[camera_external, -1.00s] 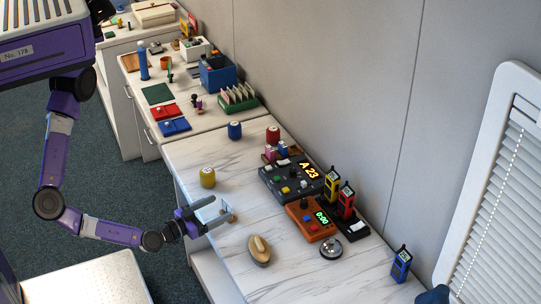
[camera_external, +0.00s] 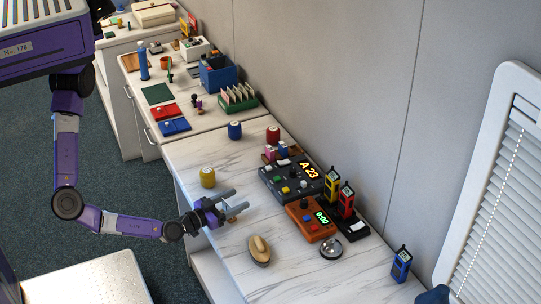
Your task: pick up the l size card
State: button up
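My gripper (camera_external: 239,198) is low over the near side of the marble-topped counter (camera_external: 215,258), its two grey fingers apart and pointing right. A small tan piece (camera_external: 232,219) shows just below the lower finger; the fingers cover whatever stands there. No card can be made out between the fingers. Several pale cards (camera_external: 238,95) stand in a green rack on the far counter, too small to read. I cannot tell which card is the L size one.
A yellow spool-like item (camera_external: 207,177) stands behind my gripper, and an oval wooden item (camera_external: 259,250) lies in front. An orange timer box (camera_external: 313,220), a dark display box (camera_external: 290,181) and a silver bell (camera_external: 331,248) are to the right.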

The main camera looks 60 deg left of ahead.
jog(key=c, duration=0.9)
jog(key=shift+o, duration=0.2)
jog(key=shift+r, duration=0.1)
